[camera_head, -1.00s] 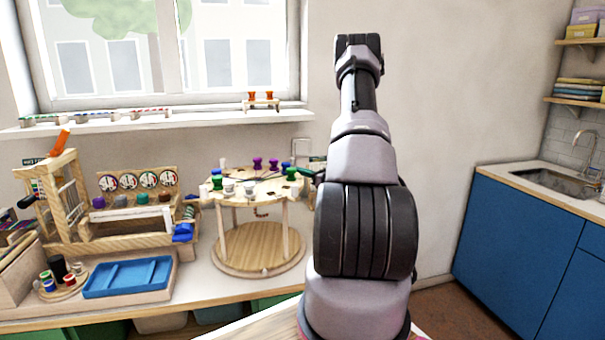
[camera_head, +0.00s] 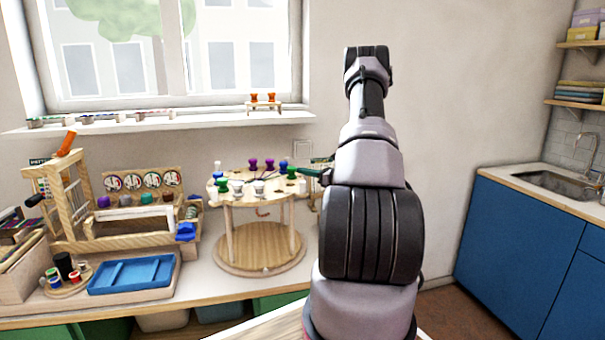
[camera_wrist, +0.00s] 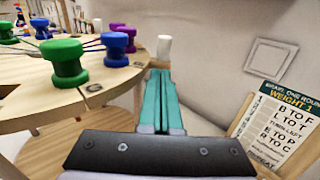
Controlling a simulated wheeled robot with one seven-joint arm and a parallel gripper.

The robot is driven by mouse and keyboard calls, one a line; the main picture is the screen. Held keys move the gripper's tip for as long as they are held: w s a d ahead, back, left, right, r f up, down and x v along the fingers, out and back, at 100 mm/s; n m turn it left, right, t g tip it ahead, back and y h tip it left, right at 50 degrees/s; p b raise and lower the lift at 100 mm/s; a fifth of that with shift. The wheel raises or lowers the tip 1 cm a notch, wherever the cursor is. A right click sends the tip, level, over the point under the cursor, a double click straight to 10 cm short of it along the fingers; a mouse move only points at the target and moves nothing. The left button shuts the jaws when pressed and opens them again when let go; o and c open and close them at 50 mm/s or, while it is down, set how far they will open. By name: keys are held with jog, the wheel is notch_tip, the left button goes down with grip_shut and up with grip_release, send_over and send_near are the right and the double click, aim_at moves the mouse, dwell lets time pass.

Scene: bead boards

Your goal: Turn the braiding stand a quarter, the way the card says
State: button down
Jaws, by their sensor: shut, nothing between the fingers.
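The braiding stand has a round wooden top (camera_head: 246,199) on posts above a round base (camera_head: 260,250). Purple, blue, green and white bobbins stand around its rim. My gripper (camera_head: 314,173) is at the right edge of the top, partly hidden behind my arm. In the wrist view my gripper's teal fingers (camera_wrist: 160,85) are shut together beside the rim, with a white peg (camera_wrist: 164,46) just beyond their tips. I cannot tell whether they touch. A green bobbin (camera_wrist: 68,62) is to their left.
A wooden loom (camera_head: 75,205) and a blue tray (camera_head: 132,275) stand left of the stand on the bench. A window sill (camera_head: 150,123) runs behind. A wall plate (camera_wrist: 271,58) is beyond the fingers. The blue cabinet (camera_head: 530,250) is far right.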

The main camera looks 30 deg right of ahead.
jog(key=v, duration=1.1)
jog(key=a+r+n+g+y, duration=0.1)
jog(key=a+r+n+g, duration=0.1)
jog(key=a+r, duration=0.1)
jog(key=a+r+n+g+y, duration=0.1)
jog(key=a+r+n+g, duration=0.1)
jog(key=a, duration=0.4)
jog(key=a+r+n+g+y, duration=0.1)
jog(key=a+r+n+g, duration=0.1)
jog(key=a+r+n, duration=0.1)
jog(key=shift+s+a+r, duration=0.1)
jog(key=shift+a+r, duration=0.25)
jog(key=shift+r, duration=0.15)
jog(key=shift+a+r, duration=0.35)
jog(key=shift+r, duration=0.2)
jog(key=s+a+r+n+g+h, duration=0.2)
jog(key=s+a+r+n+g, duration=0.1)
jog(key=s+a+r+n, duration=0.5)
jog(key=s+a+r+n+g+h, duration=0.35)
jog(key=s+a, duration=0.25)
jog(key=a, duration=0.4)
jog(key=s+a+r+n+t+h, duration=0.1)
jog(key=s+r+n+t+h, duration=0.1)
jog(key=s, duration=0.4)
jog(key=s+a+r+n+t+h, duration=0.1)
jog(key=s+r+n+t+h, duration=0.1)
jog(key=s+n, duration=0.3)
jog(key=shift+v, duration=0.9)
